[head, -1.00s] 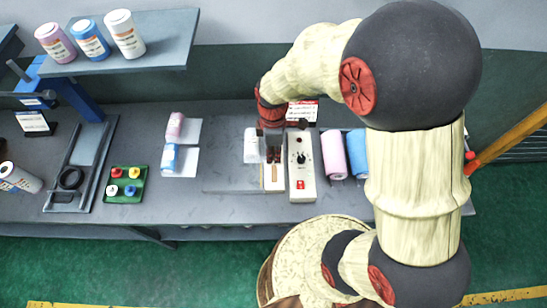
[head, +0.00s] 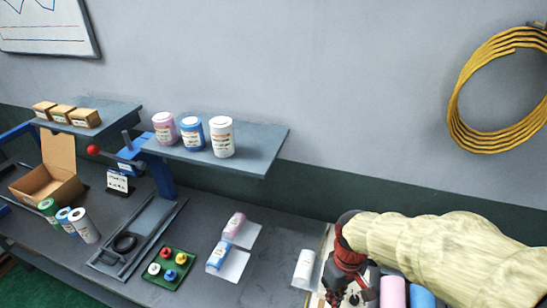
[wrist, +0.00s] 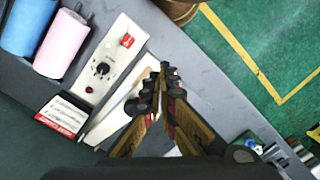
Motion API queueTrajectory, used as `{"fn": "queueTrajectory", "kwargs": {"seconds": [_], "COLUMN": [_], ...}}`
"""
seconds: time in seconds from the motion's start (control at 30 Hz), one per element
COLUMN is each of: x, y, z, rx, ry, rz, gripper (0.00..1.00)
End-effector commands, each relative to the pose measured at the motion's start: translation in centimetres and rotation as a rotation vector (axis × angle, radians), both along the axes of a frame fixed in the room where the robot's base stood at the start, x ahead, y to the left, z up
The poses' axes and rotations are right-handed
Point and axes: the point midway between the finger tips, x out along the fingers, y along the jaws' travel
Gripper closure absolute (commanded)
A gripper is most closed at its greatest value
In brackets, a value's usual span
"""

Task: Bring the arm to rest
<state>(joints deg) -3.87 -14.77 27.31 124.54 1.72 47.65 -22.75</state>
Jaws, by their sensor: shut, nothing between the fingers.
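My gripper (wrist: 162,74) is shut and empty in the wrist view, its two fingers meeting at the tips above the grey bench (wrist: 187,55). In the head view my gripper is low at the right, partly cut off by the bottom edge and hard to make out. My pale arm (head: 440,245) reaches in from the right edge to the dark red wrist. A white control box (wrist: 118,55) with a black knob and a red switch lies beside the fingers in the wrist view. A white bottle (head: 303,268) is left of my gripper.
Pink (head: 393,292) and blue rolls (head: 422,296) lie right of my gripper. A raised shelf (head: 255,150) holds several bottles. A green tray (head: 168,268) with coloured caps and an open cardboard box (head: 50,185) are further left. A yellow hose coil (head: 462,95) hangs on the wall.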

Motion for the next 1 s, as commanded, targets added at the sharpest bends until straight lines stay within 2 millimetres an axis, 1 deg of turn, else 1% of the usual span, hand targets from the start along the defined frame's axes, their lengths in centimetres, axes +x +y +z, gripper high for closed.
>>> {"fn": "queueTrajectory", "kwargs": {"seconds": [0.03,0.1,0.2,0.3,0.43,0.6,1.0], "x": [-0.4,-1.3,-2.5,-3.7,-4.9,-5.4,-5.5], "y": [-0.3,-0.7,-1.2,-1.7,-2.3,-2.6,-2.8], "z": [0.1,1.1,2.2,2.9,3.5,4.4,4.3], "rx": [-0.004,-0.006,0.004,0.023,0.048,0.072,0.074], "ry": [-0.049,-0.109,-0.202,-0.297,-0.424,-0.543,-0.563], "rz": [-0.087,-0.203,-0.33,-0.407,-0.432,-0.441,-0.445], "gripper": [1.0,1.0,1.0,1.0,1.0,1.0,1.0]}}
